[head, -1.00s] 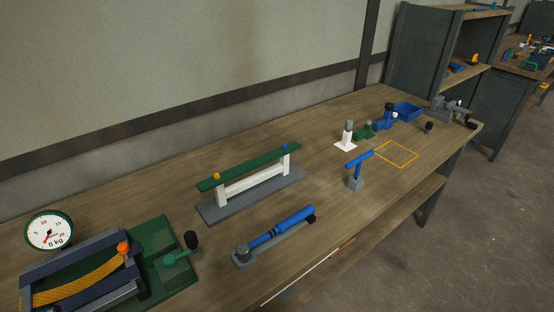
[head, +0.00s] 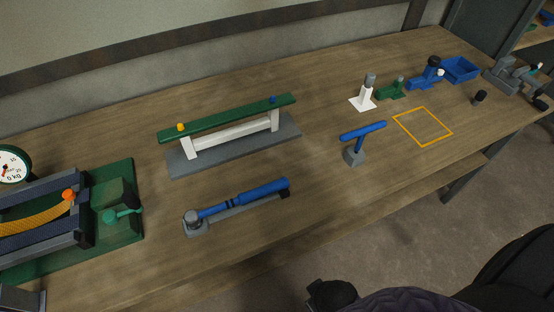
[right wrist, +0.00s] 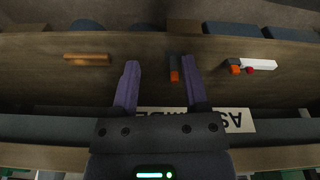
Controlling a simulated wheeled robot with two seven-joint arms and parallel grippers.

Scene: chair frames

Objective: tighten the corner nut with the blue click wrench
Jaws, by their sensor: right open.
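The blue click wrench (head: 262,190) lies on a grey rest (head: 196,226) at the front middle of the bench, its grey head to the left. Behind it, a frame with a green rail (head: 225,118) and white legs (head: 235,140) stands on a grey base (head: 185,162). A yellow nut-like piece (head: 180,126) sits near the rail's left end and a blue one (head: 272,100) near its right end. I cannot tell which is the corner nut. My right gripper (right wrist: 158,80) is open and empty in the right wrist view, away from the wrench. My left gripper is not in view.
A blue T-shaped tool (head: 362,132) stands in a grey block, beside a yellow outlined square (head: 423,126). A green fixture (head: 124,200) with a dial is at the left. A blue bin (head: 460,70) and a vise-like device (head: 510,74) are at the far right.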

